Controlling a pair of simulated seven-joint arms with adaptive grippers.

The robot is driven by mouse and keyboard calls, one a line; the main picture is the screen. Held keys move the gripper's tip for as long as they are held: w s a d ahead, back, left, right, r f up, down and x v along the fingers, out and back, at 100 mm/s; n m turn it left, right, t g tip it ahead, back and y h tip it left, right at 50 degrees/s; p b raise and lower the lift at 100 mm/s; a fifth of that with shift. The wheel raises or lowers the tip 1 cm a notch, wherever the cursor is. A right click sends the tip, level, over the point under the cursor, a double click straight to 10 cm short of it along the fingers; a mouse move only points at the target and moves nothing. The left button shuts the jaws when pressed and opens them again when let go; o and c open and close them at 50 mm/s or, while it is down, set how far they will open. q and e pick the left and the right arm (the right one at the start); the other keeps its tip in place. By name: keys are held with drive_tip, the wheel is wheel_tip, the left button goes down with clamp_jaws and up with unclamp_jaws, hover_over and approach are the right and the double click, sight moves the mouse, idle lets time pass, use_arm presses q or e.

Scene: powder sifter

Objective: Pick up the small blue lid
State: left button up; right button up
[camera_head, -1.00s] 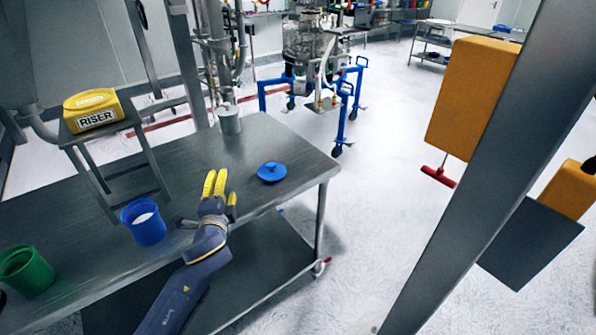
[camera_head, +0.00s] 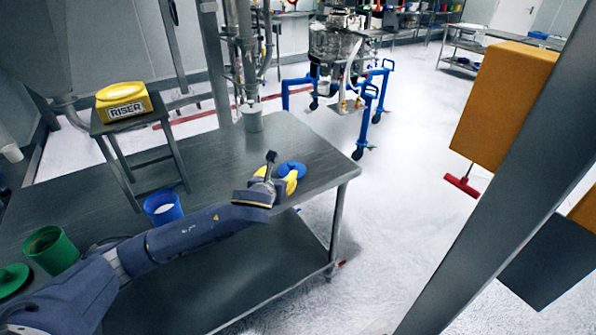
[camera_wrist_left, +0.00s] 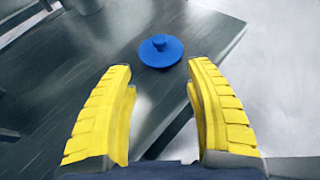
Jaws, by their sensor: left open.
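The small blue lid (camera_head: 292,169) lies flat on the metal table near its right end, partly covered by my left gripper in the head view. It has a round knob on top. In the left wrist view the lid (camera_wrist_left: 161,50) shows whole, beyond the fingertips and centred between them. My left gripper (camera_head: 283,178) has yellow fingers. In the left wrist view the gripper (camera_wrist_left: 163,75) is open, with nothing between its fingers. My right gripper is not seen.
The metal table (camera_head: 225,155) is clear around the lid. A blue container (camera_head: 163,209) and a green container (camera_head: 52,251) stand to the left, with a green lid (camera_head: 12,279). A yellow RISER block (camera_head: 123,102) sits on a small stand. A grey cup (camera_head: 252,118) stands at the back.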

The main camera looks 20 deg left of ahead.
sight(291, 164)
use_arm(q)
drive_tip(key=x, duration=1.6)
drive_tip(key=shift+w+a+f, duration=0.1)
drive_tip(key=shift+a+f, duration=0.05)
drive_tip(key=shift+f, duration=0.05)
clamp_jaws()
